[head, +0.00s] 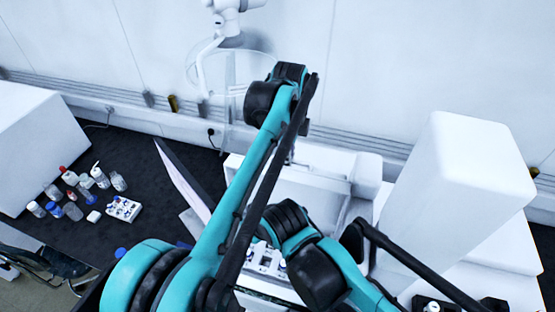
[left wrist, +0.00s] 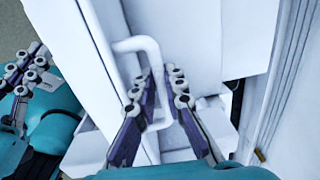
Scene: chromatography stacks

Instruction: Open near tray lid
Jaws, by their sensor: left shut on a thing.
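In the left wrist view, my left gripper (left wrist: 163,85) has its two fingers closed around a white bent handle (left wrist: 138,45). The handle stands out from a white panel of the machine, which I take as the near tray lid (left wrist: 85,65). In the head view, the handle and the gripper's fingertips are largely hidden by my own arms, in front of the white machine (head: 310,185). My right gripper (left wrist: 28,85) seems to show at the left edge of the left wrist view, partly cut off. I cannot tell whether its fingers are apart.
Several small bottles (head: 85,180) and a white vial rack (head: 123,208) stand on the dark bench (head: 130,165) at the left. A tall white block (head: 470,180) stands at the right. A clear round shield (head: 240,70) is behind. A wall closes off the back.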

